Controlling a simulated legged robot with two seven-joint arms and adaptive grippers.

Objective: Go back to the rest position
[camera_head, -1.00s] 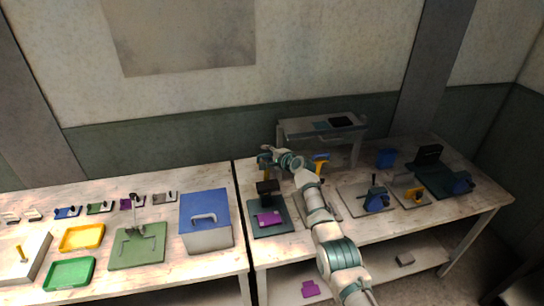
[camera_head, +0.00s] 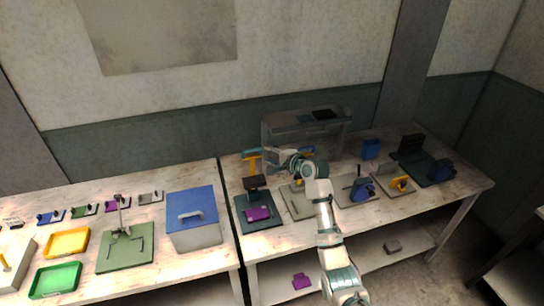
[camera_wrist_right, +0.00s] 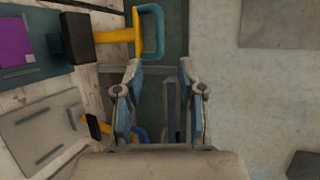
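My right arm comes up from the bottom of the head view, and my right gripper (camera_head: 278,154) hangs above the back of the right-hand table. In the right wrist view, its two fingers (camera_wrist_right: 160,82) stand apart with nothing held between them. A yellow post with a teal handle (camera_wrist_right: 152,32) is beyond the fingertips; in the head view the yellow post (camera_head: 254,164) stands just left of the gripper. They look apart. My left gripper is in neither view.
The right table carries a dark base with a purple block (camera_head: 258,213), a grey plate (camera_head: 297,203) and several blue and yellow fixtures. A grey machine (camera_head: 305,135) stands behind. The left table holds a blue-lidded box (camera_head: 192,203), a yellow tray (camera_head: 67,243) and a green tray (camera_head: 55,280).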

